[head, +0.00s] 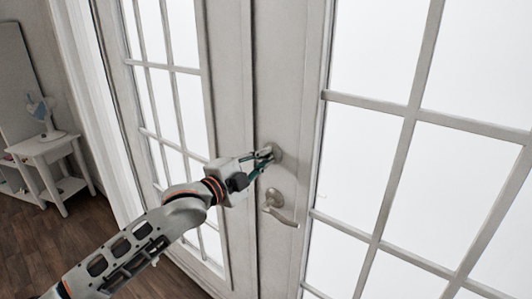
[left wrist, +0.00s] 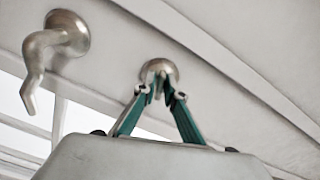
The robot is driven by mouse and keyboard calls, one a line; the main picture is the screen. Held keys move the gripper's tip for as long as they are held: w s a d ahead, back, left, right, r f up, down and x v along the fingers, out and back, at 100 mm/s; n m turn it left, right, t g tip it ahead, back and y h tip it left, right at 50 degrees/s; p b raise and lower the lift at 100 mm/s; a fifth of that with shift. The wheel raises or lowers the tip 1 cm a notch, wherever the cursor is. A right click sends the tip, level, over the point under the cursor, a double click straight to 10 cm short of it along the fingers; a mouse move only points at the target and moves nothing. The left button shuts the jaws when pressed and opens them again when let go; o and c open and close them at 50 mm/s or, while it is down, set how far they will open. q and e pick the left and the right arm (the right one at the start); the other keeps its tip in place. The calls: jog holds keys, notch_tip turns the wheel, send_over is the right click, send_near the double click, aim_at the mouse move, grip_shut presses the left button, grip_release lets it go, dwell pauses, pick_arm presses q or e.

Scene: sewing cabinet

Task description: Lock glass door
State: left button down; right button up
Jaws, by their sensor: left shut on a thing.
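The white glass double door (head: 287,110) fills the middle and right of the head view, with its two leaves meeting at a vertical seam. My left gripper (head: 266,157) is shut on the round metal lock knob (head: 277,153) above the lever handle. In the left wrist view the green fingertips (left wrist: 160,92) close on the small knob in front of its round plate (left wrist: 166,68). The lever handle (head: 280,208) is below the knob, apart from the gripper; it also shows in the left wrist view (left wrist: 50,48). My right gripper is not in view.
A small white table (head: 45,146) with a fan (head: 42,112) and a tall mirror (head: 17,80) stand at the far left. The dark wooden floor (head: 30,240) is clear between them and my left arm.

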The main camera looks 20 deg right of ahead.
pick_arm(q)
jog(key=shift+r+n+p, duration=0.25)
jog(key=shift+n+p, duration=0.45)
jog(key=shift+n, duration=0.2)
jog(key=shift+n+p, duration=0.4)
jog(key=shift+n, duration=0.1)
jog(key=n+p, duration=0.3)
jog(key=n, duration=0.1)
jog(key=shift+f+n, duration=0.15)
jog(key=shift+n, duration=0.65)
jog(key=n+p, duration=0.1)
jog(key=n, duration=0.1)
jog(key=shift+n+p, duration=0.3)
jog(key=shift+p, duration=0.05)
jog(key=shift+f+n+p, duration=0.1)
jog(key=shift+n+p, duration=0.25)
jog(key=shift+n, duration=1.35)
